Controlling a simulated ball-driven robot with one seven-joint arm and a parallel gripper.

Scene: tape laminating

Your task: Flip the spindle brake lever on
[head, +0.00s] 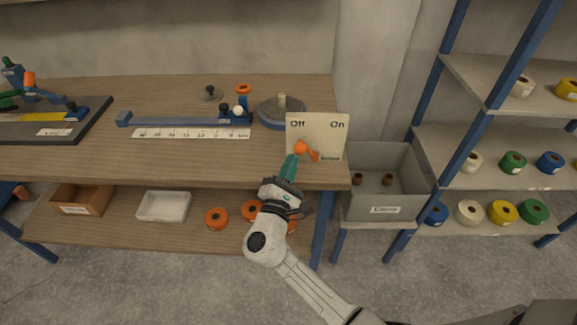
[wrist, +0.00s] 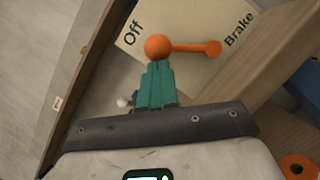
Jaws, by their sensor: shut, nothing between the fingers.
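A cream panel (head: 328,130) marked "Off" at left, "On" at right and "Brake" low stands at the bench's front right; it also shows in the wrist view (wrist: 192,22). On it is an orange brake lever (head: 313,155) with a round knob. In the head view the knob lies up and left of the pivot, on the Off side. In the wrist view the lever (wrist: 188,47) shows from knob to pivot. My gripper (head: 294,157) is shut and empty, its teal fingertips (wrist: 157,68) right at the knob. I cannot tell whether they touch it.
A turntable disc (head: 283,115) with a post stands behind the panel. A ruler strip (head: 190,133) and blue rail (head: 175,121) lie to the left. A grey bin (head: 385,207) and tape shelves (head: 490,145) stand to the right. Orange rolls (head: 216,218) lie on the lower shelf.

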